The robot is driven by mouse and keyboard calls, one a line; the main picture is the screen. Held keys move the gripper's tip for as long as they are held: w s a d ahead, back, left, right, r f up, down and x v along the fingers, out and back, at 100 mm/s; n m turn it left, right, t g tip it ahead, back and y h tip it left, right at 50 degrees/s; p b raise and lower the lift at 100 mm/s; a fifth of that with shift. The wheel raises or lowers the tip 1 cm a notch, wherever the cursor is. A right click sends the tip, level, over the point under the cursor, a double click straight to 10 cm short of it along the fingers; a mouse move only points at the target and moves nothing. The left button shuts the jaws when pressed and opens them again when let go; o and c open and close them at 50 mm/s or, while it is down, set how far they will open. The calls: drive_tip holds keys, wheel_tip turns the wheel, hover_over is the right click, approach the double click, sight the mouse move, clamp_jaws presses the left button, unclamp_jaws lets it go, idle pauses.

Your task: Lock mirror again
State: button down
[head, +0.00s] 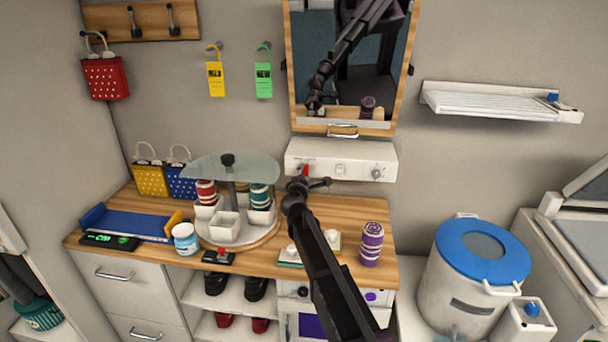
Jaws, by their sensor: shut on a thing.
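The mirror (340,60) hangs on the wall in a wooden frame, with a metal handle (342,131) at its bottom edge. It reflects my arm. Below it is a white wall panel (365,157) with a small red lever (305,169) at its left, a knob in the middle and another at its right. My gripper (304,182) is at the panel's left end, right at the red lever. It is shut on the lever as far as I can see; the fingertips are small and partly hidden by my arm.
Below the panel, a wooden counter (190,208) holds a round carousel (238,235) with a glass top, left of my arm, and a purple striped roll (371,244) to its right. A wall rack (500,102) is at right. A blue-lidded bin (470,285) stands at lower right.

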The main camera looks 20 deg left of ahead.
drive_tip(key=shift+w+m, duration=0.1)
drive_tip(key=shift+m, duration=1.5)
drive_tip(key=shift+c, duration=1.3)
unclamp_jaws()
